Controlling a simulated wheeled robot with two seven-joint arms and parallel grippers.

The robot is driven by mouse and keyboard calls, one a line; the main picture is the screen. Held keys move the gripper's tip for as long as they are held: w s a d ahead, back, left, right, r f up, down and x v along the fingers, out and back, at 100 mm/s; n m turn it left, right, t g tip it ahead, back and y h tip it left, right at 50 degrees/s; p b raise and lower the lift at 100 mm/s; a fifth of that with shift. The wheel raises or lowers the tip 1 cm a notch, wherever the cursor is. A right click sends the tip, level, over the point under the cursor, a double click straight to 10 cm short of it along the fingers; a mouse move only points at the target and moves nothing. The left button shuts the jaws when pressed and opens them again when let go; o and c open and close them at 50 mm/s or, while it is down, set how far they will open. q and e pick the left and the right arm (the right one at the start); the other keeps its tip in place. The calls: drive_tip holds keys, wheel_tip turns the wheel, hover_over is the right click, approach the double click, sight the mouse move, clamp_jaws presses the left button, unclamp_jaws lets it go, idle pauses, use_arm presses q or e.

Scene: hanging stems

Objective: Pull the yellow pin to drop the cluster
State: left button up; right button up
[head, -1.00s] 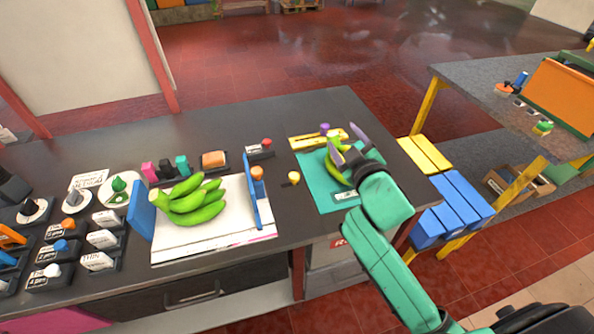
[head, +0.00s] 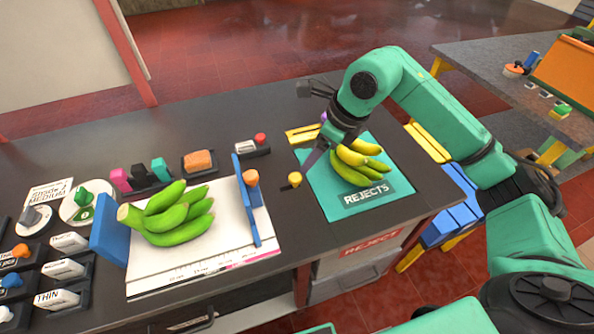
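A yellow round knob (head: 295,179) on a small dark base stands on the dark counter, left of the green REJECTS mat (head: 338,206); it is the nearest match to a yellow pin. A green banana cluster (head: 172,214) lies on the white measuring board (head: 205,262). A yellow banana cluster (head: 358,163) lies on the REJECTS mat. My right gripper (head: 318,152) points down between the knob and the yellow cluster, apart from the knob. One greyish-purple finger shows; the other is hidden, so its opening is unclear. My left gripper is out of view.
Blue upright plates (head: 110,243) flank the green cluster. A red-button box (head: 253,146), an orange block (head: 200,162) and labelled weights (head: 62,268) stand on the counter. Bare counter lies before the knob.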

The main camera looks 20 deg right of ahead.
sight(295, 176)
drive_tip(key=p+x, duration=0.1)
drive_tip(key=x, duration=0.9)
drive_tip(key=shift+a+r, duration=0.1)
clamp_jaws()
drive_tip(key=shift+r, duration=0.1)
idle(0.7)
